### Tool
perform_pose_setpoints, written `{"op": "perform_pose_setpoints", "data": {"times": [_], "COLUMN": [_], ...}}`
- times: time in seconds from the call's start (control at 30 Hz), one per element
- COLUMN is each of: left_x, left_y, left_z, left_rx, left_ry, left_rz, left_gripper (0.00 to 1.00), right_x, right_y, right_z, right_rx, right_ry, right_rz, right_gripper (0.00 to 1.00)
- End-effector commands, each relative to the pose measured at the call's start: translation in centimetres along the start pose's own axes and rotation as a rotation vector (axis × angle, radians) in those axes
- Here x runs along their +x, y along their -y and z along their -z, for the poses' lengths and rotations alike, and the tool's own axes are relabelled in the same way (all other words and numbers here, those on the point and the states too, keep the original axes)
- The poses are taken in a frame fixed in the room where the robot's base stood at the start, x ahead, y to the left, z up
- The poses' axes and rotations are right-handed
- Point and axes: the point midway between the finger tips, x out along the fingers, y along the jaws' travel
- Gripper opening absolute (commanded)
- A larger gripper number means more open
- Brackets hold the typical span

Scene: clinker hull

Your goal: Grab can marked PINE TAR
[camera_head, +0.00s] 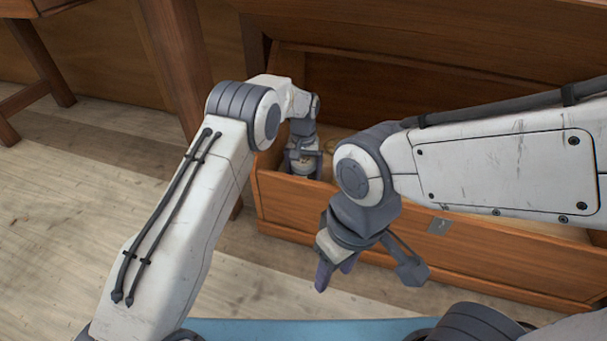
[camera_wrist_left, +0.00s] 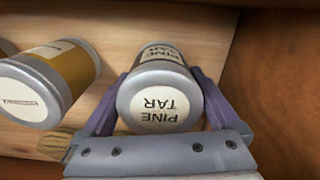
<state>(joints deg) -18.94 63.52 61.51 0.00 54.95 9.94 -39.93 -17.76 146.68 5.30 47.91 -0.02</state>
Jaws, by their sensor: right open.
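The can marked PINE TAR (camera_wrist_left: 158,107) shows its pale, grey-rimmed lid in the left wrist view, with the lettering upside down. My left gripper (camera_wrist_left: 160,85) has one finger along each side of it, and both look pressed against it. In the head view my left gripper (camera_head: 303,158) is down inside the left end of an open wooden drawer (camera_head: 300,208). I cannot tell whether the can is clear of the drawer floor. My right gripper (camera_head: 368,275) is open and empty, in front of the drawer.
A can with a yellow-brown label (camera_wrist_left: 72,68) stands left of the held can, with another cut off at the edge. A ropy, tan object (camera_wrist_left: 55,144) lies near the left finger. The drawer's wooden wall (camera_wrist_left: 275,90) is close on the right.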

Motion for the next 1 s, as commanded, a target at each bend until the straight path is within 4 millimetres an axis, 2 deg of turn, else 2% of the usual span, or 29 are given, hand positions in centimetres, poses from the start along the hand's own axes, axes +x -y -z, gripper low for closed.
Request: {"op": "perform_pose_setpoints", "data": {"times": [0.03,0.17,0.2,0.23,0.47,0.63,0.77,1.0], "left_x": [0.0,0.0,0.0,0.0,-0.2,-1.3,-3.2,-8.0], "left_y": [0.0,0.0,0.0,0.0,0.0,0.0,0.0,0.0], "left_z": [0.0,0.0,0.0,0.0,0.1,0.1,0.1,0.1], "left_rx": [0.0,0.0,0.0,0.0,0.0,0.0,0.0,0.0], "left_ry": [0.0,0.0,0.0,0.0,-0.002,-0.003,-0.004,-0.003], "left_rz": [0.0,0.0,0.0,0.0,0.0,0.0,-0.001,0.0], "left_gripper": [0.73,0.23,0.08,0.0,0.0,0.0,0.0,0.0], "right_x": [0.0,0.0,0.0,0.0,-0.1,-1.0,-2.4,-5.7], "right_y": [0.0,0.0,0.0,0.0,0.0,0.1,0.2,0.4], "right_z": [0.0,0.0,0.0,0.0,0.0,0.1,0.1,0.3], "right_rx": [0.0,0.0,0.0,0.0,0.0,0.0,0.0,0.0], "right_ry": [0.0,0.0,0.0,0.0,0.0,0.0,0.0,0.0], "right_rz": [0.0,0.0,0.0,0.0,0.0,0.0,0.0,0.0], "right_gripper": [0.5,0.5,0.5,0.5,0.5,0.5,0.5,0.5]}}
